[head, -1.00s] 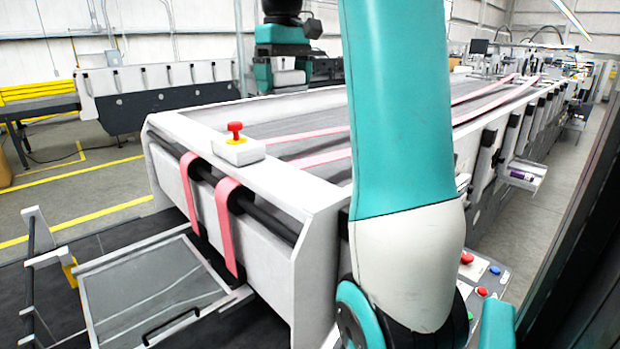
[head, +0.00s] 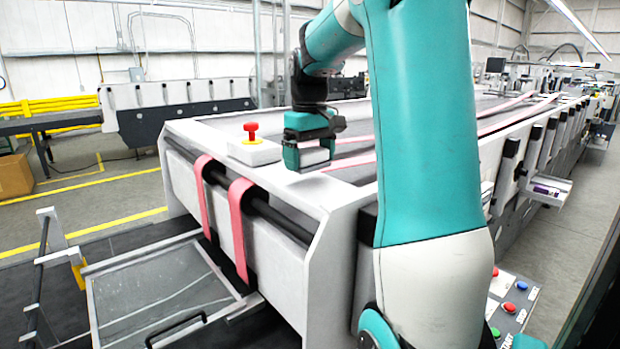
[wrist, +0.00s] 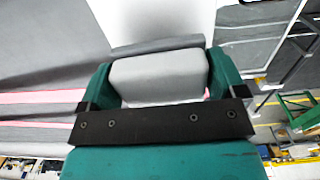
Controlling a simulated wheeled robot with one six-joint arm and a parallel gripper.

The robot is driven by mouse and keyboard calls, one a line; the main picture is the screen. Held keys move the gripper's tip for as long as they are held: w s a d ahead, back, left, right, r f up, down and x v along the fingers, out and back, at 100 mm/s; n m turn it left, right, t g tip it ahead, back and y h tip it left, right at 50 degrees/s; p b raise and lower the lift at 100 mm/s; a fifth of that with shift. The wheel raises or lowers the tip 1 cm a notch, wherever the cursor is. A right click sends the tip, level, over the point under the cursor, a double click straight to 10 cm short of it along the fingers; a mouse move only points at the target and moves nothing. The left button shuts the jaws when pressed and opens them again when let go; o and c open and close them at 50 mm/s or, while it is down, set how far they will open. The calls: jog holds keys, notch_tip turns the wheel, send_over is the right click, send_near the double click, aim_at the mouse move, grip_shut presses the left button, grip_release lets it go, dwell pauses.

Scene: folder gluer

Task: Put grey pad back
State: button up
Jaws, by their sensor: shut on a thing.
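My gripper (head: 308,158) is shut on the grey pad (wrist: 160,77), a light grey block with rounded edges. In the wrist view the pad sits between the two teal fingers. In the head view the pad (head: 314,156) shows pale between the fingers, close over the near end of the machine bed. I cannot tell whether its underside touches anything. In the wrist view a darker grey strip (wrist: 158,46) lies just beyond the pad, beside a white surface.
A white box with a red emergency button (head: 251,131) stands on the machine's near corner, left of my gripper. Pink belts (head: 240,225) run over the front roller and along the bed. A clear-panelled tray (head: 160,285) sits low in front. A control panel (head: 510,300) is at right.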

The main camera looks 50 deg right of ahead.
aim_at(310, 170)
jog(key=shift+f+b, duration=1.05)
jog(key=shift+f, duration=0.7)
jog(key=o, duration=0.6)
notch_tip(310, 170, up, 12)
jog(key=shift+r+b, duration=0.25)
jog(key=shift+b, duration=0.25)
jog(key=a+f+n, duration=0.3)
jog(key=a+f, duration=0.2)
jog(key=a, duration=0.5)
jog(key=a+f+n, duration=0.2)
jog(key=a+f, duration=0.3)
jog(key=a, duration=0.6)
jog(key=s+a+f+n+y, duration=0.1)
jog(key=s+a+f, duration=0.2)
jog(key=s+a, duration=0.2)
jog(key=s+a+f+n+y, duration=0.1)
jog(key=s+a+f+n, duration=0.1)
jog(key=s+a, duration=0.3)
jog(key=s+a+f+n+y, duration=0.1)
jog(key=s+a+f+y, duration=0.1)
jog(key=s+a+f, duration=0.2)
jog(key=shift+s+a+f+n, duration=0.15)
jog(key=shift+s+a, duration=0.1)
jog(key=shift+a, duration=0.6)
jog(key=shift+s+a+f+n, duration=0.15)
jog(key=shift+s+a, duration=0.1)
jog(key=shift+a, duration=0.55)
